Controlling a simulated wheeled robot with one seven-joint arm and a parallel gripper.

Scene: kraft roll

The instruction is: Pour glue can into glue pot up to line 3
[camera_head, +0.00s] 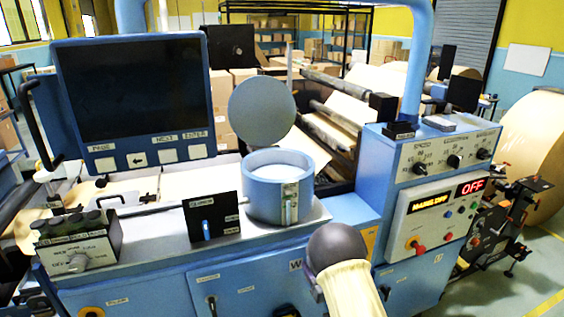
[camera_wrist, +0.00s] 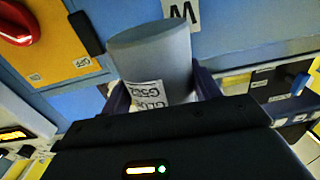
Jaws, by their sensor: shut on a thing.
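In the wrist view my gripper (camera_wrist: 162,92) is shut on a grey-blue can (camera_wrist: 152,58), one finger on each side. The can's white label reads "GLUE", upside down in the picture; its far end is a plain grey face. In the head view the blue glue pot (camera_head: 262,202) stands on the machine's deck, its round grey lid (camera_head: 262,110) raised behind it. A narrow gauge strip (camera_head: 290,203) runs down the pot's front; its marks and the glue level are too small to read. My gripper and the can cannot be made out in the head view.
A black lever panel (camera_head: 212,217) stands just left of the pot. A large dark screen (camera_head: 133,95) rises behind left. A control cabinet (camera_head: 425,185) with knobs and an "OFF" display stands right. The space directly above the pot's mouth is clear.

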